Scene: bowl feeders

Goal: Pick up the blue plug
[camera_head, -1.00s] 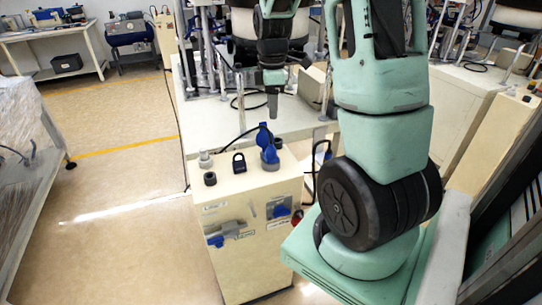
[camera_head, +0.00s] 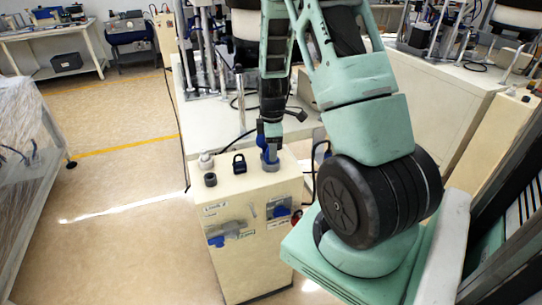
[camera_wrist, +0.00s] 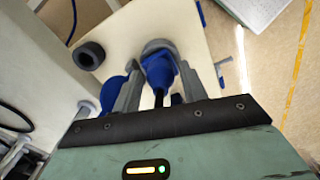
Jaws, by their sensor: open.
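The blue plug (camera_head: 269,159) stands on the top of a beige cabinet, partly hidden by my gripper in the head view. In the wrist view the blue plug (camera_wrist: 159,70) has a grey rim at its far end and a dark part toward my palm. My gripper (camera_head: 269,143) is open and low over the plug, pointing down. In the wrist view my gripper's two grey fingers (camera_wrist: 163,88) are on either side of the plug. I cannot tell whether either finger touches it.
The beige cabinet (camera_head: 250,190) also bears a dark padlock (camera_head: 239,163), a grey fitting (camera_head: 205,160) and a black ring (camera_head: 210,179). Another blue part (camera_wrist: 112,92) is close to the left finger. A white bench (camera_head: 215,118) with metal posts stands behind.

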